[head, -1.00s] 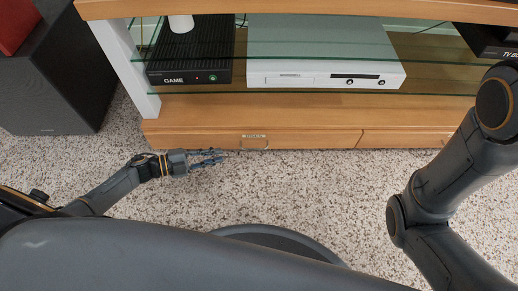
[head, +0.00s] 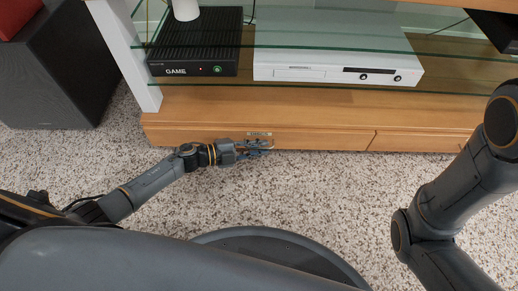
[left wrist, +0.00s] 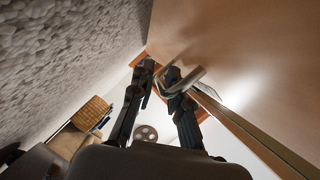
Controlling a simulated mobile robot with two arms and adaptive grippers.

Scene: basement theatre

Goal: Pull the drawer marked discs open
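The wooden drawer (head: 200,133) is the left one in the base of the media stand and looks shut. A small label plate (head: 259,134) sits on its front; its text is too small to read. My left gripper (head: 264,147) is at the drawer front just below the label. In the left wrist view its two fingers (left wrist: 159,72) stand apart, so it is open. A metal handle (left wrist: 190,82) on the wooden front shows right beside the right-hand finger there; I cannot tell whether the finger is hooked behind it. My right gripper is out of view.
A second drawer front (head: 425,141) lies to the right. Glass shelves above hold a black game console (head: 192,55) and a white player (head: 335,68). A dark speaker (head: 62,75) stands at the left. The speckled carpet (head: 330,190) before the drawer is clear.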

